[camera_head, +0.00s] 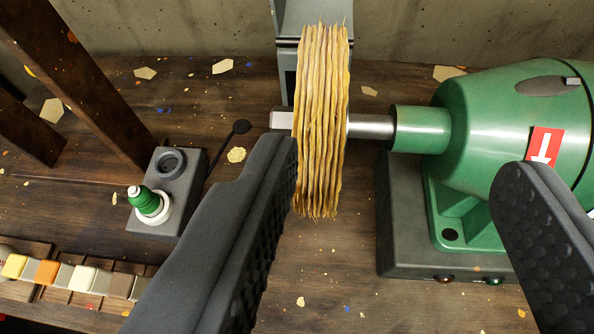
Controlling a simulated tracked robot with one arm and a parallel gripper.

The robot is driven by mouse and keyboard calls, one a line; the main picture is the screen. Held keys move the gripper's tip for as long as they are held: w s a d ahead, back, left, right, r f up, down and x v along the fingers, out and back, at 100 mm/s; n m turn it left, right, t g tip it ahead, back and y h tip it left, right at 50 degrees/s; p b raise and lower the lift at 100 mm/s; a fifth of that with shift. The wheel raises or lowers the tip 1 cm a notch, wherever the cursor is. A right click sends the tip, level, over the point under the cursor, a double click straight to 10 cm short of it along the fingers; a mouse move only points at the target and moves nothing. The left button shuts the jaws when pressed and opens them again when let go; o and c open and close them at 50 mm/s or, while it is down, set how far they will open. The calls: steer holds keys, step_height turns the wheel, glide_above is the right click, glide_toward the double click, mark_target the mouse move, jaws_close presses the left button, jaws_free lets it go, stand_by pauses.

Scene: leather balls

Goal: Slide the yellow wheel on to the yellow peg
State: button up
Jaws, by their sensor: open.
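The yellow wheel (322,120) is a thick disc of ruffled, layered yellow cloth, seen edge-on and upright in the upper middle. It sits around a steel shaft (370,126) that comes out of a green motor (500,130) on the right. A metal end piece (282,120) shows on its left side. My gripper (398,155) is open, with one black finger at lower left and the other at lower right. The left fingertip overlaps the wheel's left edge in the picture; I cannot tell if they touch. I cannot make out a yellow peg.
A grey switch box (170,205) with a green-and-white knob stands at left. A row of coloured blocks (85,278) lies at lower left. Dark wooden beams (85,80) rise at upper left. A grey metal post (312,15) stands behind the wheel. Paint-flecked wooden bench (325,265) is clear below.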

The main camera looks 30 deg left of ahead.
mark_target(320, 70)
steer(key=shift+n+y, duration=0.3)
steer(key=shift+y, duration=0.4)
steer(key=p+x, duration=0.1)
steer(key=x, duration=0.4)
steer(key=a+p+x, duration=0.1)
steer(key=p+x, duration=0.1)
steer(key=x, duration=0.3)
steer(key=s+a+f+p+x, duration=0.1)
steer(key=x, duration=0.4)
steer(key=shift+a+p, duration=0.1)
steer(key=shift+p, duration=0.3)
jaws_close()
